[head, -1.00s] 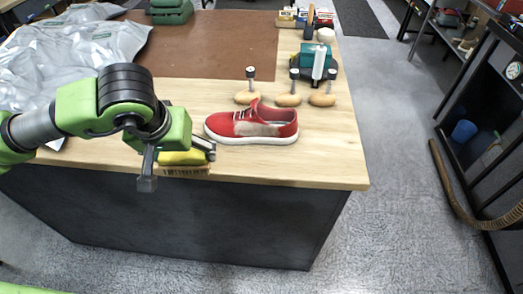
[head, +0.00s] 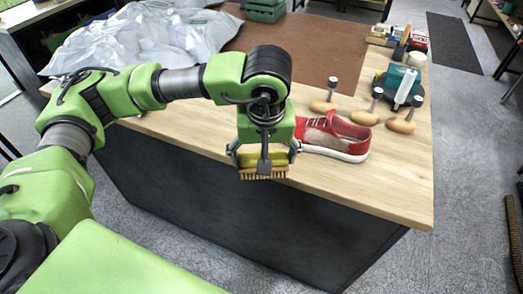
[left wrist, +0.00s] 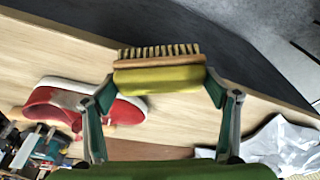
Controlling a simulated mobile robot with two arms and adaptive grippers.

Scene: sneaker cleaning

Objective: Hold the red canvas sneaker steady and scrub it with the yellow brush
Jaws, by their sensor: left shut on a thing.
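The red canvas sneaker (head: 345,139) lies on its white sole near the table's front edge, with a greyish-brown smudge on its side. It also shows in the left wrist view (left wrist: 78,103). My left gripper (head: 265,158) is just left of the sneaker in the head view and partly hides its toe end. It is shut on the yellow brush (head: 263,173), whose tan bristles point down at the front edge. The left wrist view shows the brush (left wrist: 158,78) between both fingers. Whether brush and sneaker touch cannot be told. My right gripper is not in view.
Several wooden-handled tools (head: 365,117) lie behind the sneaker, with a teal dispenser (head: 402,80) beyond. A brown mat (head: 310,45) and crumpled grey plastic (head: 140,42) cover the back and left of the wooden table (head: 405,190). The front right tabletop is clear.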

